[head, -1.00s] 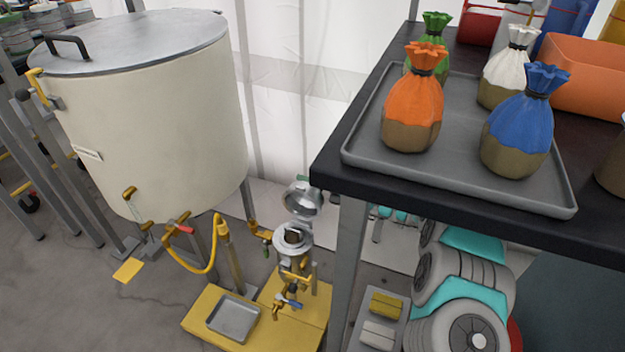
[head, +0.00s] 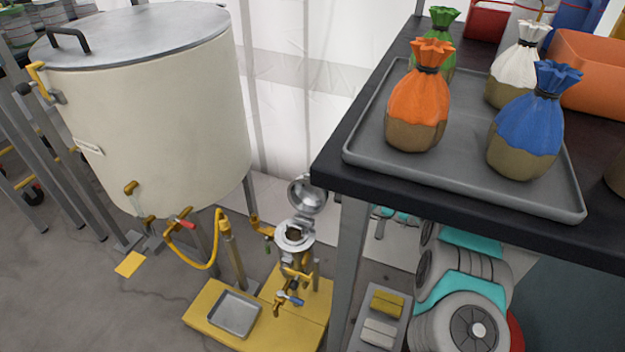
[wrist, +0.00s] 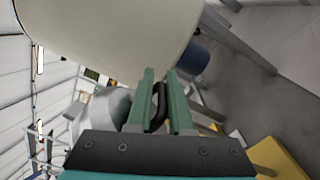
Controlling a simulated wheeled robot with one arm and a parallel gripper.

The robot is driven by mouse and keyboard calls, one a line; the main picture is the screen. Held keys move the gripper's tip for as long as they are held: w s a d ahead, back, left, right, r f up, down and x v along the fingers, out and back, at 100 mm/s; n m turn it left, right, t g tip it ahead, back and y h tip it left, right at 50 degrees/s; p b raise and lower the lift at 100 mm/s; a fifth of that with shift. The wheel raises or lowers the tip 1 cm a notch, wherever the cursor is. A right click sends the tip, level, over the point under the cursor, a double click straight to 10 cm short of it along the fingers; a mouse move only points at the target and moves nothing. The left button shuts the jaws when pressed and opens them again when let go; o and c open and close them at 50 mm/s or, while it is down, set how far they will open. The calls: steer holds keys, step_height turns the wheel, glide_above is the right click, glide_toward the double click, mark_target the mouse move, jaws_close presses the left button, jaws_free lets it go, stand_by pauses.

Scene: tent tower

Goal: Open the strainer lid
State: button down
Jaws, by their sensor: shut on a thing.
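The strainer (head: 294,237) is a silver metal housing on yellow fittings, low beside the big vat. Its round lid (head: 307,196) is swung up off the strainer's mouth. It stands tilted at the back right, with its inner face showing. In the wrist view, my gripper (wrist: 160,88) has two green fingers closed around a black handle (wrist: 158,106). The grey rounded metal beside it (wrist: 105,108) looks like the lid. In the head view, my gripper is not clearly visible, hidden behind the lid or the table corner.
A large cream vat (head: 155,110) stands at the left. A dark table (head: 335,172) with a grey tray (head: 400,170) of tied sacks overhangs close to the lid's right. A yellow platform (head: 210,330) holds a small metal tray (head: 235,312). Open floor lies front left.

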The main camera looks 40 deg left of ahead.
steer(key=c, duration=0.9)
jaws_free()
steer(key=shift+s+f, duration=0.35)
steer(key=shift+s, duration=0.05)
steer(key=shift+c, duration=0.2)
steer(key=shift+r, duration=0.15)
steer(key=shift+w, duration=0.15)
steer(key=v, duration=0.7)
steer(key=shift+w+d+b, duration=0.1)
steer(key=shift+d+b, duration=0.25)
